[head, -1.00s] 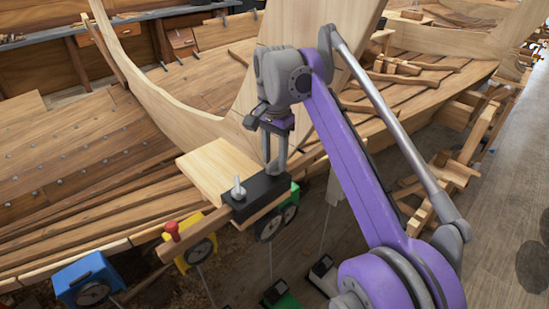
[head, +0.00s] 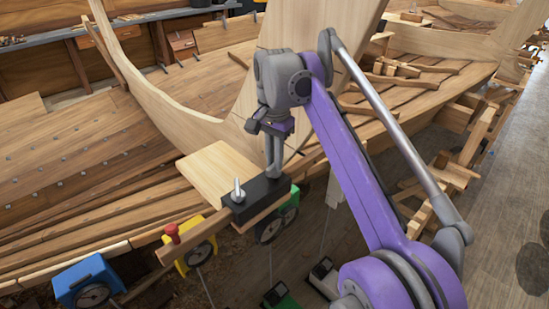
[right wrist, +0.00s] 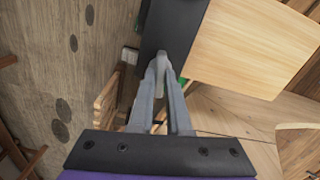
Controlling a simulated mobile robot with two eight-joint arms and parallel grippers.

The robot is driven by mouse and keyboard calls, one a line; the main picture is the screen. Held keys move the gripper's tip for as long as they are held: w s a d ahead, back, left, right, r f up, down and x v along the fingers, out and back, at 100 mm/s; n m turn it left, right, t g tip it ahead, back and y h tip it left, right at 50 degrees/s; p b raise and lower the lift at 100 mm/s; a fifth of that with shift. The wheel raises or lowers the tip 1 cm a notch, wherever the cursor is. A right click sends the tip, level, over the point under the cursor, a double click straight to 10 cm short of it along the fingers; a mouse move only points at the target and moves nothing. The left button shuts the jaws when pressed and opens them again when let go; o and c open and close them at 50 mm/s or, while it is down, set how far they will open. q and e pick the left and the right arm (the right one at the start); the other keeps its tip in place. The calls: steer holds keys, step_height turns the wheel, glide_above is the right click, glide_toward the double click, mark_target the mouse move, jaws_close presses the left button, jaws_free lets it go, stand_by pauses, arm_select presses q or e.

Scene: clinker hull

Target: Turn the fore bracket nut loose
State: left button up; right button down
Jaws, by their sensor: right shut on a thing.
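A black bracket block (head: 248,206) sits at the edge of a pale board on the hull's side; it also shows in the right wrist view (right wrist: 172,22). A silver wing-like nut (head: 238,191) stands upright at its near left end, apart from my gripper. My right gripper (head: 273,174) points down at the block's other end. In the right wrist view its fingertips (right wrist: 160,68) come together on a small grey nut (right wrist: 162,57), mostly hidden between them. I cannot tell how far this nut is turned. My left gripper is out of view.
The pale board (head: 217,170) lies behind the block. Below hang a blue box gauge (head: 87,275), a yellow one (head: 196,249) and a green one (head: 290,203). The floor at right is open.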

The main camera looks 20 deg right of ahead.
steer(key=n+p, duration=0.1)
steer(key=n, duration=0.3)
steer(key=shift+r+p, duration=0.1)
steer(key=shift+p, duration=0.3)
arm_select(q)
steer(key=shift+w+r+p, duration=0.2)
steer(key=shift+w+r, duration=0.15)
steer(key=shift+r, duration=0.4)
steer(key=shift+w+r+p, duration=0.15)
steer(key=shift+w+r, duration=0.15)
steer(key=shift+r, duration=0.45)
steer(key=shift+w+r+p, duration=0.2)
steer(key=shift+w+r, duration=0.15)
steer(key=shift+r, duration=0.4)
arm_select(e)
steer(key=shift+n, duration=2.5)
steer(key=c, duration=0.9)
jaws_free()
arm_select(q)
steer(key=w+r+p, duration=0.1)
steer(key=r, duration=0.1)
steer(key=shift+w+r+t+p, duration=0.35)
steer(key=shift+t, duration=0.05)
arm_select(e)
step_height(320, 180, up, 11)
steer(key=shift+f, duration=0.2)
